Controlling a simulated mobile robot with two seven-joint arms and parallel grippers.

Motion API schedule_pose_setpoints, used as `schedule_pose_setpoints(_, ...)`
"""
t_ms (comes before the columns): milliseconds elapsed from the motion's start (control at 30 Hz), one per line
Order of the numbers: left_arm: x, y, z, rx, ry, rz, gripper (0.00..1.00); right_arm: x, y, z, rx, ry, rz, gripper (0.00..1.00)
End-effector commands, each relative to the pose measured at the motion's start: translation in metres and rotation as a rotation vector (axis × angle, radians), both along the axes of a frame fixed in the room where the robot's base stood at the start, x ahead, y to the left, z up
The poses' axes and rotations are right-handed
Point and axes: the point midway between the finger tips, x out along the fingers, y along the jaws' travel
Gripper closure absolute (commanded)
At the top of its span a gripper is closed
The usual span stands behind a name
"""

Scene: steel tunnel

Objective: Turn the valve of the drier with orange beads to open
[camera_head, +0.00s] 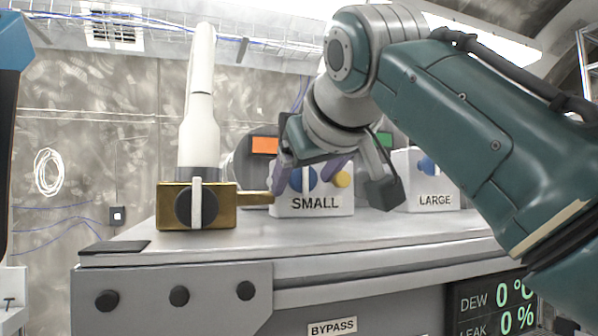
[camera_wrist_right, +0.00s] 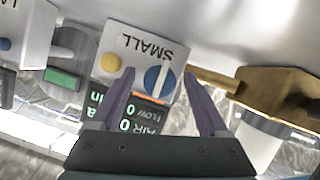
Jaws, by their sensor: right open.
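The box labelled SMALL (camera_head: 312,205) carries a blue knob (camera_head: 305,179) with a white bar and a yellow button (camera_head: 342,180). My right gripper (camera_head: 303,182) is open in front of it. In the right wrist view the box shows upside down, and the blue knob (camera_wrist_right: 157,79) appears between the open, empty purple fingers (camera_wrist_right: 160,74); contact cannot be told. A box labelled LARGE (camera_head: 435,200) stands to the right with a blue knob (camera_head: 428,166). An orange panel (camera_head: 265,145) and a green panel (camera_head: 386,139) show behind. No beads can be made out. My left gripper is out of view.
A brass block (camera_head: 226,193) with a black knob (camera_head: 197,208), white lever and white upright pipe (camera_head: 199,110) stands left of the SMALL box. Displays (camera_head: 495,300) and a BYPASS label (camera_head: 332,328) are below.

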Motion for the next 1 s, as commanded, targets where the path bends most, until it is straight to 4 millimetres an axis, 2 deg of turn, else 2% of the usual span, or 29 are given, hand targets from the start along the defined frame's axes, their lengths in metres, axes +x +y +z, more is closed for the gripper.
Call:
schedule_pose_setpoints(67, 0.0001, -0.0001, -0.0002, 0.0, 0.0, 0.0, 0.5, -0.0001, -0.0001, 0.0, 0.0, 0.0, 0.0, 0.25)
schedule_pose_setpoints(733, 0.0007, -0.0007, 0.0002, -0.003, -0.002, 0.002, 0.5, -0.0004, 0.0001, 0.0005, 0.0, 0.0, 0.001, 1.0)
schedule_pose_setpoints(1000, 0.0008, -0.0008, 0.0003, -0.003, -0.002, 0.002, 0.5, -0.0005, 0.0005, 0.0007, -0.015, -0.006, 0.001, 1.0)
